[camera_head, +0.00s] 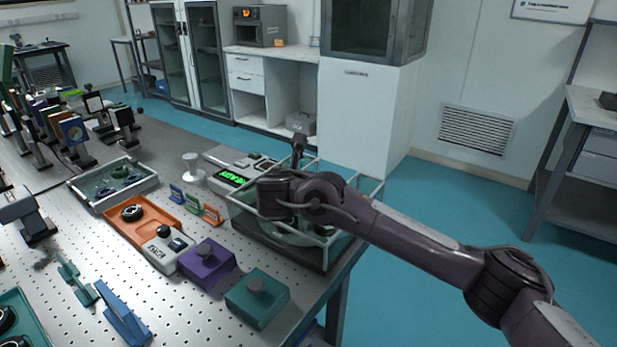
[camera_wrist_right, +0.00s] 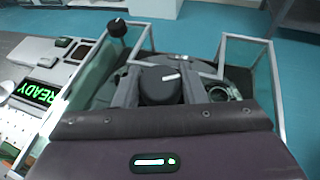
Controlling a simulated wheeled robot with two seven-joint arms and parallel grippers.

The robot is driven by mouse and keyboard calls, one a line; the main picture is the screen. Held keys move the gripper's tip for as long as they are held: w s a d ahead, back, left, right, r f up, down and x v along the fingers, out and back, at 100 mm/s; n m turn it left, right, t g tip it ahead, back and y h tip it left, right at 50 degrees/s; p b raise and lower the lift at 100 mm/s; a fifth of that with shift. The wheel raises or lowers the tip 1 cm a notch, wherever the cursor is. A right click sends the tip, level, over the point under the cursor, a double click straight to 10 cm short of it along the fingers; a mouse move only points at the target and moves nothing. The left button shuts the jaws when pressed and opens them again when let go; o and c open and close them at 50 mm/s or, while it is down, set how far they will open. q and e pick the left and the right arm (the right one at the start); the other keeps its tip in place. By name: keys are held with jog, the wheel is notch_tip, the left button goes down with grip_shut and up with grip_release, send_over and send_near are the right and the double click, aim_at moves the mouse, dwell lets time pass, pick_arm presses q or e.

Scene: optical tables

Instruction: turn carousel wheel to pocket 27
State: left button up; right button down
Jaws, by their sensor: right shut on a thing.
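The carousel stands in a clear-walled, open-topped case (camera_head: 324,261) at the table's right edge. In the right wrist view, part of its dark wheel (camera_wrist_right: 205,68) shows, with a round pale-rimmed opening. A dark knob (camera_wrist_right: 160,88) with a white mark stands at its middle. My right gripper (camera_wrist_right: 158,84) reaches down into the case and is shut on this knob, one finger on each side. In the head view my wrist hides the knob and most of the wheel. I cannot read any pocket number. My left gripper is not in view.
A console with a green READY display (camera_head: 236,178) stands left of the case. A black-topped post (camera_wrist_right: 118,30) rises at the case's far corner. Purple (camera_head: 207,262) and teal (camera_head: 257,298) knobbed blocks and an orange tray (camera_head: 128,228) stand nearby.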

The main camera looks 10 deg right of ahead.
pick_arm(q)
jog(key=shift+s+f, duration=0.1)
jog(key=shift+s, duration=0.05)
pick_arm(e)
jog(key=c, duration=1.3)
grip_release()
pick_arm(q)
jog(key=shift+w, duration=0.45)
pick_arm(e)
jog(key=o, duration=0.4)
jog(key=v, duration=0.7)
jog(key=shift+w, duration=0.1)
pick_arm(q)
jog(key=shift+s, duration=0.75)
pick_arm(e)
jog(key=shift+s+a+r, duration=0.15)
jog(key=shift+s, duration=0.25)
